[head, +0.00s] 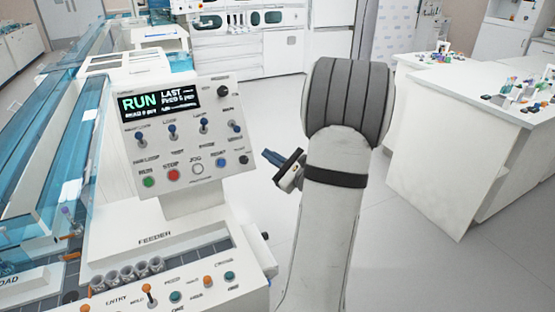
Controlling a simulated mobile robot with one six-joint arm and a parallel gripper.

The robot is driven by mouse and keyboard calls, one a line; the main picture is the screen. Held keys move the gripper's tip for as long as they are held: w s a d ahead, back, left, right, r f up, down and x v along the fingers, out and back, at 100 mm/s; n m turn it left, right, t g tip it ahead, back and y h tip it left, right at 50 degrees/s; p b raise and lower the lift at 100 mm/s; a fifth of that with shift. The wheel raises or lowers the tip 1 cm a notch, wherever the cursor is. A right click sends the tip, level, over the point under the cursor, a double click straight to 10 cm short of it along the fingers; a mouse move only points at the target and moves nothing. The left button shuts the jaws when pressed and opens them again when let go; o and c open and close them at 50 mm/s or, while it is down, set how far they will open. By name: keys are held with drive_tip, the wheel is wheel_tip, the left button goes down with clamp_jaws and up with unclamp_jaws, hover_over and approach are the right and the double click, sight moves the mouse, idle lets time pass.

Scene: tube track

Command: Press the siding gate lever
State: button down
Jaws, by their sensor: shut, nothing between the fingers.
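The upright control panel (185,140) stands left of centre with a lit display reading RUN. A row of small levers with dark blue tips (171,128) crosses it below the display. A lever with an orange tip (147,289) stands on the lower feeder panel (215,290). The labels are too small to tell which lever is the siding gate lever. My gripper (272,158) is just right of the upright panel's lower right edge, pointing left. It looks shut and empty, apart from the levers; my arm partly hides it.
Green, red, white and blue buttons (174,175) line the panel's lower part. Clear tubes (125,275) stand in a row on the feeder. Blue transparent covers (60,150) flank the left. A white bench (460,125) stands right; open floor (265,110) lies behind.

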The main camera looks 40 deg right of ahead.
sight(235, 127)
drive_tip(key=w+a+r+p, duration=0.1)
drive_tip(key=w+a+r, duration=0.1)
drive_tip(key=w, duration=0.5)
drive_tip(key=shift+a+r, duration=0.2)
drive_tip(key=shift+r, duration=0.5)
drive_tip(key=shift+a, duration=0.1)
